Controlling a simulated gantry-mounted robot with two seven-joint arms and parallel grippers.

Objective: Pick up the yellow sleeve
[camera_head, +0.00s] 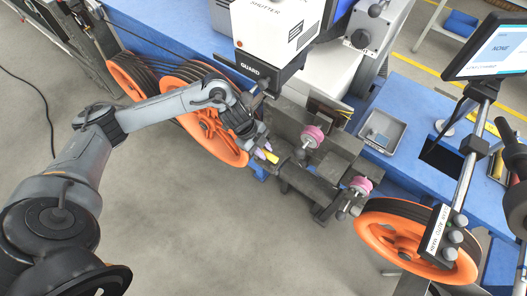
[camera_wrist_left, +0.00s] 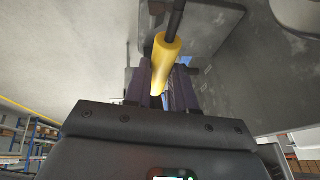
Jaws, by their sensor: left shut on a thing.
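The yellow sleeve (camera_head: 270,157) is a short cylinder beside the dark grey machine block in the head view. In the left wrist view the sleeve (camera_wrist_left: 164,62) lies lengthwise between the fingers, and a dark rod extends from its far end. My left gripper (camera_head: 262,150) is shut on the sleeve, with its purple fingertips (camera_wrist_left: 162,90) on either side of it. Whether the sleeve still sits around the rod is hard to tell.
Two pink pulleys (camera_head: 312,136) (camera_head: 361,185) stand on the machine to the right. Orange wheels (camera_head: 208,130) (camera_head: 400,240) flank the work area. A grey tray (camera_head: 382,133) lies on the blue bench. A monitor (camera_head: 490,48) and control post stand at the right. The floor below is clear.

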